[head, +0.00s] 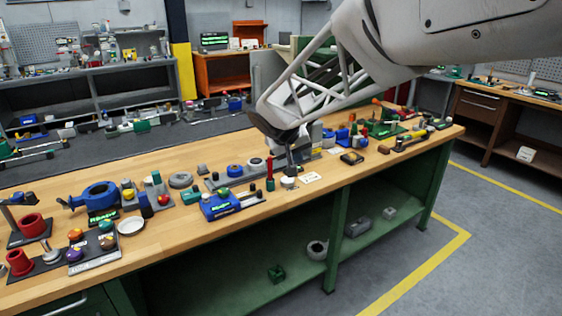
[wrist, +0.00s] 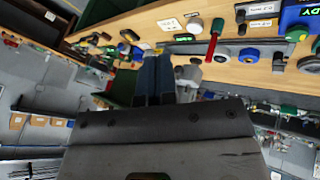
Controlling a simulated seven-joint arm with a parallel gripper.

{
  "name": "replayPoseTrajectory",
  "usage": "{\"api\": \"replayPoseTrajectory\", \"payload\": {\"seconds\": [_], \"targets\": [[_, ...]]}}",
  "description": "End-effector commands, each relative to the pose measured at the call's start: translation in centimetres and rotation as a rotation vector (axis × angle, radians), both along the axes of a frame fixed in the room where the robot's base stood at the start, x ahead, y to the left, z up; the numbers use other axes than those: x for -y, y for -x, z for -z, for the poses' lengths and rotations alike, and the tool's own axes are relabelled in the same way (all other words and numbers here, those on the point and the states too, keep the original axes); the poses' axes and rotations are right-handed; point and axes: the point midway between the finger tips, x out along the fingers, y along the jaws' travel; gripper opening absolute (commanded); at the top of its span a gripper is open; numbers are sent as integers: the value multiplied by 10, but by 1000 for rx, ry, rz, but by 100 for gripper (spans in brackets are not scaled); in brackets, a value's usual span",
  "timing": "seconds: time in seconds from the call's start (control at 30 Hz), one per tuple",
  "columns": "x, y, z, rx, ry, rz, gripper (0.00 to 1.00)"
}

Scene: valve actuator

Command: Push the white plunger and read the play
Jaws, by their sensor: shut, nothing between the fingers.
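A small white round-topped piece (head: 288,183), likely the white plunger, stands near the bench's front edge. A white card (head: 311,177) lies just to its right. My gripper (head: 291,170) points down, its tips close above or behind this piece; I cannot tell whether they touch. In the wrist view my gripper (wrist: 155,62) shows two dark fingers side by side, shut and empty. A round greyish piece (wrist: 194,25) next to the card (wrist: 169,24) seems to be the same one there. Any play reading on the card is too small to read.
A red upright handle (head: 270,175) stands close left of the white piece. A blue device with a green display (head: 220,205) sits further left. Several coloured fixtures crowd the wooden bench (head: 345,185) on both sides. A narrow strip along its front edge is clear.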

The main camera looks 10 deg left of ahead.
Motion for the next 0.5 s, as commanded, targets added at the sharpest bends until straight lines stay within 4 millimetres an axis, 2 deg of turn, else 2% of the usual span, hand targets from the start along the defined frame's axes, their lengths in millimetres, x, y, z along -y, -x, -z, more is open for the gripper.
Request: {"api": "replayPoseTrajectory", "payload": {"seconds": [0.03, 0.2, 0.5], "targets": [[-18, -7, 4, 9, 5, -18, 0], [-73, -27, 17, 46, 21, -71, 0], [-172, -48, 43, 111, 38, -162, 0]]}}
